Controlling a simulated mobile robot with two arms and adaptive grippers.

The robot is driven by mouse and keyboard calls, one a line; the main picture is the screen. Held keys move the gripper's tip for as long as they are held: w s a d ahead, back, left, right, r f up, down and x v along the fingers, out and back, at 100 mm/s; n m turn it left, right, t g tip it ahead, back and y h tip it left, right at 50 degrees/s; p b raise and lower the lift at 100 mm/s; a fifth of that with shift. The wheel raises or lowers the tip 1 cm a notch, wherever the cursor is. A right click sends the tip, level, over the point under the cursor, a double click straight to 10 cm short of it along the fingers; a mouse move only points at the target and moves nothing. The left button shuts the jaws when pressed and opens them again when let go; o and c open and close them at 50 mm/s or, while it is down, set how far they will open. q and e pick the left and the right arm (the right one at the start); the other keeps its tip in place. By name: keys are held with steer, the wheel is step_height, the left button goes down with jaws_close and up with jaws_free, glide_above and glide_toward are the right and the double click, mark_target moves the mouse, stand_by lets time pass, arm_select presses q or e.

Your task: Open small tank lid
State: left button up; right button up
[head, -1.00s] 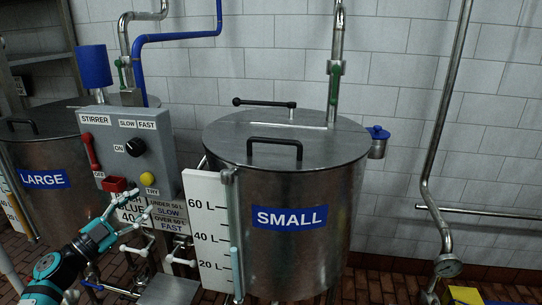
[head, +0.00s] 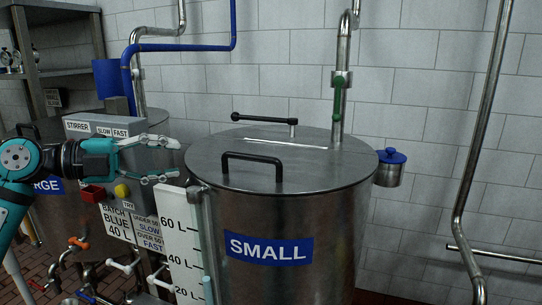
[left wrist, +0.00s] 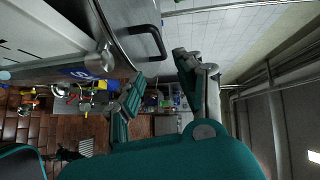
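The small tank (head: 310,225) is a steel drum with a blue SMALL label. Its round grey lid (head: 325,165) lies flat on top. A black bar handle (head: 253,159) stands on the lid's near left part. My left gripper (head: 176,160) is open and empty, left of the lid and apart from the handle. In the left wrist view the fingers of my gripper (left wrist: 155,76) are spread, with the handle (left wrist: 150,40) just beyond them and the lid (left wrist: 128,22) near the top. My right gripper is in neither view.
A black-knobbed lever (head: 264,120) stands on the lid's back part. A steel pipe with a green valve handle (head: 337,100) rises behind it. A small blue-lidded pot (head: 390,167) is at the right rim. The stirrer box (head: 130,150) and volume scale (head: 180,240) are left.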

mark_target(244, 157)
arm_select(q)
steer(key=p+x, duration=0.2)
steer(key=x, duration=1.3)
steer(key=shift+w+d+p, duration=0.1)
steer(key=shift+d+p, duration=0.3)
steer(key=shift+w+d+f, duration=0.1)
steer(key=shift+d, duration=0.1)
steer(key=shift+c, duration=0.7)
steer(key=c, duration=0.5)
jaws_close()
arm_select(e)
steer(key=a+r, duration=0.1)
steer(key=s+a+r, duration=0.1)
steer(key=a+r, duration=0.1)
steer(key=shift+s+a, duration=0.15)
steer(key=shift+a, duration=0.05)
